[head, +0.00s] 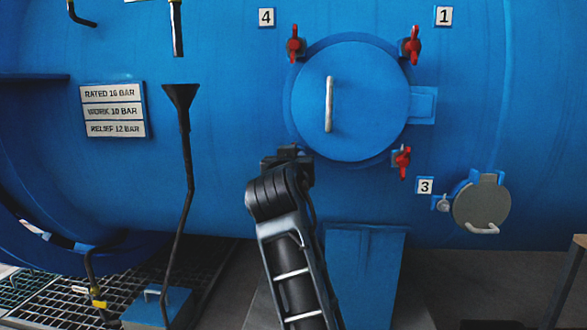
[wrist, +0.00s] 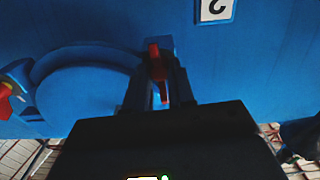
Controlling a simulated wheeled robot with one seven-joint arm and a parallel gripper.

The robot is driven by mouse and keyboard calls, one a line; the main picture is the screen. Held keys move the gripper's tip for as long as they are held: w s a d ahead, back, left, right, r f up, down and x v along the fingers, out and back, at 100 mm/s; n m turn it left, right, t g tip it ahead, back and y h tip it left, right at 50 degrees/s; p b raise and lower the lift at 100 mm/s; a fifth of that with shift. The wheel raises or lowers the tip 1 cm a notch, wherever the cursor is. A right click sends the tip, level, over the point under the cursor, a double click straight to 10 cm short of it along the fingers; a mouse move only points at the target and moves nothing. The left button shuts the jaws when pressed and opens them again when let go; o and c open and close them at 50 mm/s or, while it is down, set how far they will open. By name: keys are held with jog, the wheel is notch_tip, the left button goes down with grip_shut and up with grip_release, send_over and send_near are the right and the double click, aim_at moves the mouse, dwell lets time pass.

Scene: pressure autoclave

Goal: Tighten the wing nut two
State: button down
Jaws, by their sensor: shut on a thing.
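The round blue hatch (head: 365,100) with a pale handle is on the vessel wall, its door flat in its ring. Red wing nut two (wrist: 156,62) is between my gripper's fingers in the wrist view, beside the hatch rim. Its plate, marked 2 (wrist: 215,9), shows upside down there. My gripper (wrist: 160,85) is shut on this wing nut. In the head view my gripper (head: 287,157) is at the hatch's lower left, and my arm hides wing nut two and its plate.
Red wing nuts stand by plates 4 (head: 295,44), 1 (head: 412,45) and 3 (head: 402,162). A small grey round cover (head: 482,208) is at the lower right. A dark funnel pipe (head: 186,150) rises left of my arm. A blue support (head: 365,275) is below the hatch.

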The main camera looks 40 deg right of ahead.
jog(key=shift+f+m, duration=0.15)
jog(key=shift+m, duration=0.25)
jog(key=c, duration=1)
grip_release()
jog(key=shift+o, duration=0.2)
jog(key=shift+a, duration=0.1)
jog(key=v, duration=0.7)
jog(key=shift+s+a+p, duration=0.2)
jog(key=shift+s+p, duration=0.05)
jog(key=shift+p, duration=0.05)
